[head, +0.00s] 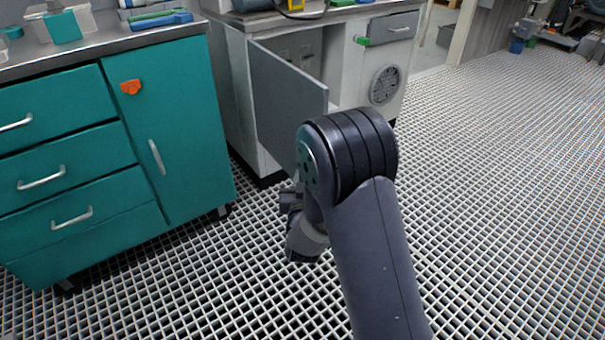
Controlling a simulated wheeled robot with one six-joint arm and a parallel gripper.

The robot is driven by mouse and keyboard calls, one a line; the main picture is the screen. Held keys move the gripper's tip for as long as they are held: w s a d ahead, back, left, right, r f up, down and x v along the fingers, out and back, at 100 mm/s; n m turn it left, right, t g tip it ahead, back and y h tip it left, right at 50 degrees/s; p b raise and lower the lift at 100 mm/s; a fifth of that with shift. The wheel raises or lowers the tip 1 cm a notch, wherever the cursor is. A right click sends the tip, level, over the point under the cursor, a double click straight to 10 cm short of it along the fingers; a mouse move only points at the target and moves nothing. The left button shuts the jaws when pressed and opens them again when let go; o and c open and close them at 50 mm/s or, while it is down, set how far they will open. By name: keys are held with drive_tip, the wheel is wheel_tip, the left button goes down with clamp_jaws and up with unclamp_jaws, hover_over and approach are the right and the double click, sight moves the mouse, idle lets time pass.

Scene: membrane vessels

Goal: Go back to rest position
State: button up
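My arm rises from the bottom of the head view and bends at a thick dark joint near the centre. Its far end folds down and back behind that joint. Only a small dark part of my gripper (290,202) shows, left of the arm and above the grid floor. Its fingertips are hidden, so I cannot see whether it is open or holds anything. No object shows beside it.
A grey cabinet (238,90) has its door (285,106) swung open, just behind my arm joint. A teal cabinet (178,130) with shut drawers and an orange tag (130,87) stands at the left. The grid floor (500,190) is clear at the right.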

drive_tip(key=w+b, duration=0.1)
drive_tip(key=w, duration=0.4)
drive_tip(key=w+b, duration=0.2)
drive_tip(key=w, duration=0.3)
drive_tip(key=shift+w+d+f, duration=0.15)
drive_tip(key=shift+w, duration=0.2)
drive_tip(key=shift+w+d, duration=0.15)
